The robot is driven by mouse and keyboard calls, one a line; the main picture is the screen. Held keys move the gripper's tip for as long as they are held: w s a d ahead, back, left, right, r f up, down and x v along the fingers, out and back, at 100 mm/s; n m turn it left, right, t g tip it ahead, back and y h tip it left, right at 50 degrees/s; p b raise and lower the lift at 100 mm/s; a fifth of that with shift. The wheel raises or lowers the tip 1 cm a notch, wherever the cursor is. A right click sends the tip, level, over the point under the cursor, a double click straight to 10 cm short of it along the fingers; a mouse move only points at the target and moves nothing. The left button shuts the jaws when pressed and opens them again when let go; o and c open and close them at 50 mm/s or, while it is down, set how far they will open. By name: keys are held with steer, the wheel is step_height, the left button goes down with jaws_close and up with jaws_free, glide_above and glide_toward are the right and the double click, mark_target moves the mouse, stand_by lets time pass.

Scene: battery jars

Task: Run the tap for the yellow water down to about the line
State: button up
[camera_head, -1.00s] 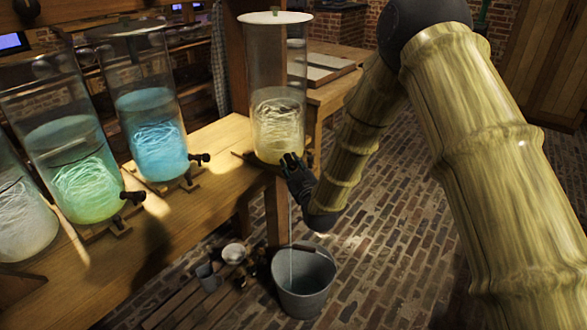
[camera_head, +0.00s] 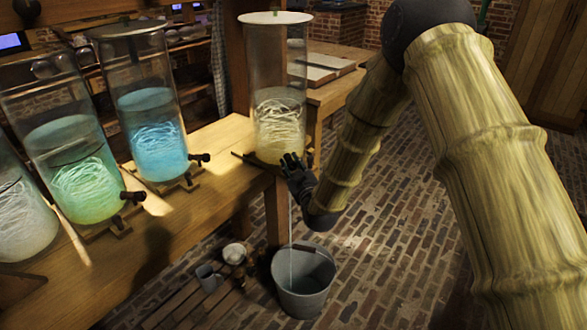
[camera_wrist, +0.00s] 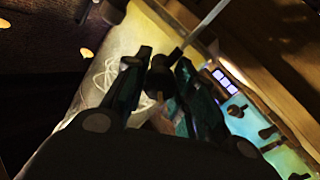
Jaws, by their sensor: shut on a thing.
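The jar of yellow water (camera_head: 281,110) stands at the right end of the wooden bench, with pale strands in the water. Its tap is mostly hidden behind my gripper in the head view. In the wrist view the dark tap (camera_wrist: 160,77) sits between my two fingers. My gripper (camera_head: 290,160) is shut on it. A thin stream (camera_head: 290,235) falls from the tap into a grey metal bucket (camera_head: 304,284) on the brick floor. The stream also shows in the wrist view (camera_wrist: 206,24). I cannot make out a line on the jar.
A blue jar (camera_head: 150,125), a green jar (camera_head: 72,170) and a whitish jar (camera_head: 18,215) stand along the bench (camera_head: 165,225) to the left, each of the first two with a tap. Small pots (camera_head: 234,254) stand on slats left of the bucket. The floor to the right is clear.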

steer(key=m, duration=0.5)
steer(key=shift+m, duration=0.8)
steer(key=shift+m, duration=1.4)
steer(key=o, duration=1.3)
